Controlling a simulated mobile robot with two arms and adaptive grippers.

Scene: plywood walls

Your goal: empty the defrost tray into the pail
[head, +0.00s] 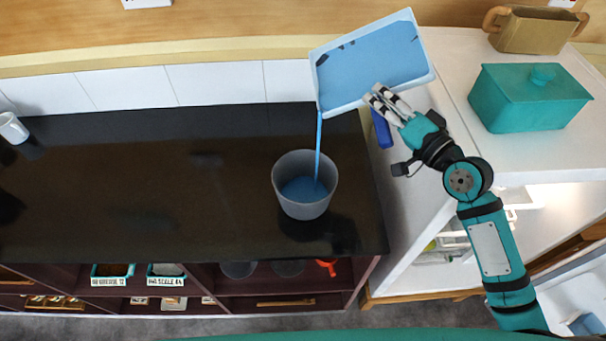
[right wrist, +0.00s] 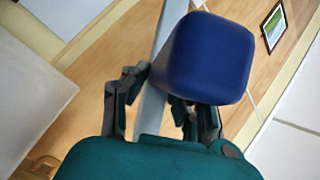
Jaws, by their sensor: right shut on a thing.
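The defrost tray (head: 346,107) is a pale, shallow rectangular tray holding blue liquid with a few dark patches. It is tilted above the right end of the black counter. A thin blue stream (head: 318,146) falls from its lower left corner into the grey pail (head: 304,208), which stands upright with blue liquid inside. My right gripper (head: 377,97) is shut on the tray's near edge. In the right wrist view its fingers (right wrist: 160,100) flank a pale edge, and a dark blue block (right wrist: 211,58) hides part of it. My left gripper is out of view.
The black counter (head: 130,180) is mostly clear, with a white mug (head: 13,128) at far left. A teal lidded box (head: 528,97) and a brown two-handled pot (head: 535,30) stand on the white surface at right. Shelves (head: 205,280) lie below the counter.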

